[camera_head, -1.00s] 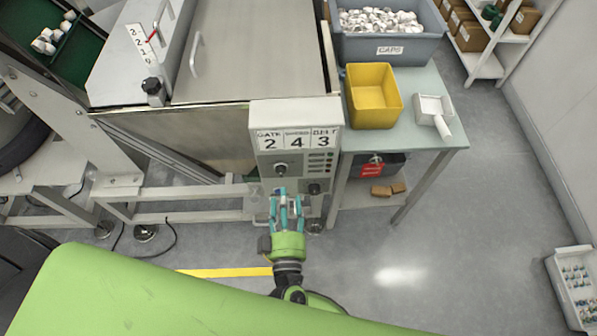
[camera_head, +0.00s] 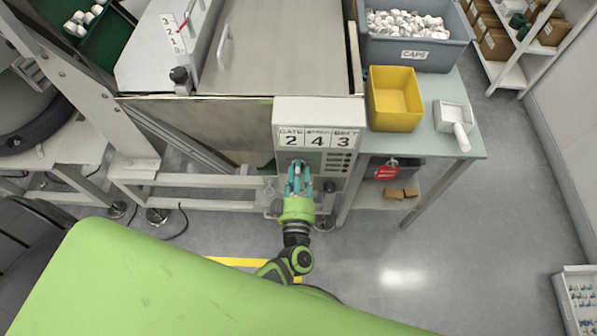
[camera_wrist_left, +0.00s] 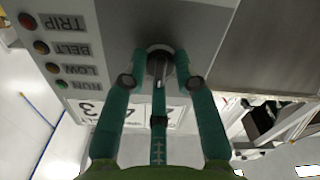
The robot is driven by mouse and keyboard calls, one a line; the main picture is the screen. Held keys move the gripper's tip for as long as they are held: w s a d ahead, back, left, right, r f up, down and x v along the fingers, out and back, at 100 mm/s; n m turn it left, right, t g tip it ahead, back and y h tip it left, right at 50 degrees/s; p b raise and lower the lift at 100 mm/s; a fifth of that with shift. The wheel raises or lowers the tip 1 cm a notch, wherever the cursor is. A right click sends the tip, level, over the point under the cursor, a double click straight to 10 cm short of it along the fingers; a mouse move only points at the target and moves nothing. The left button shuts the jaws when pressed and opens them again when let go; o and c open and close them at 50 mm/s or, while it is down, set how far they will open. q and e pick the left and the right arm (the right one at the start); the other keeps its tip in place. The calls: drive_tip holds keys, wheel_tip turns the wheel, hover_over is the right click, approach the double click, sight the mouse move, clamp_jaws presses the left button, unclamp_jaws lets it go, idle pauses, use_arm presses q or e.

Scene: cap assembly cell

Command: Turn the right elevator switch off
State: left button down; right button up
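A grey control box (camera_head: 318,110) with number signs 2, 4 and 3 stands at the middle in the head view. My left gripper (camera_head: 297,167) is at its front face, below the signs, and hides the switch there. The left wrist view shows a dark round switch knob (camera_wrist_left: 160,66) with a light line, roughly upright in the picture. The teal fingers of my left gripper (camera_wrist_left: 160,58) flank this knob, open; I cannot tell whether they touch it. A second dark knob (camera_head: 329,186) lies lower right on the box, clear of the gripper. My right gripper is not in view.
Indicator lamps labelled TRIP, BELT, LOW and RUN (camera_wrist_left: 55,68) sit beside the knob. Right of the box stands a table (camera_head: 452,92) with a yellow bin (camera_head: 396,112), a white scoop (camera_head: 453,118) and a grey caps crate (camera_head: 420,52).

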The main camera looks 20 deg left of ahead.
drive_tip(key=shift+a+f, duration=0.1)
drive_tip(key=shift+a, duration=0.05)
use_arm(q)
drive_tip(key=shift+f+n+b, duration=0.1)
drive_tip(key=shift+n+b, duration=1.85)
drive_tip(key=shift+n, duration=2.45)
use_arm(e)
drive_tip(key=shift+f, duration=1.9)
use_arm(q)
drive_tip(key=shift+d, duration=0.1)
drive_tip(key=c, duration=1)
unclamp_jaws()
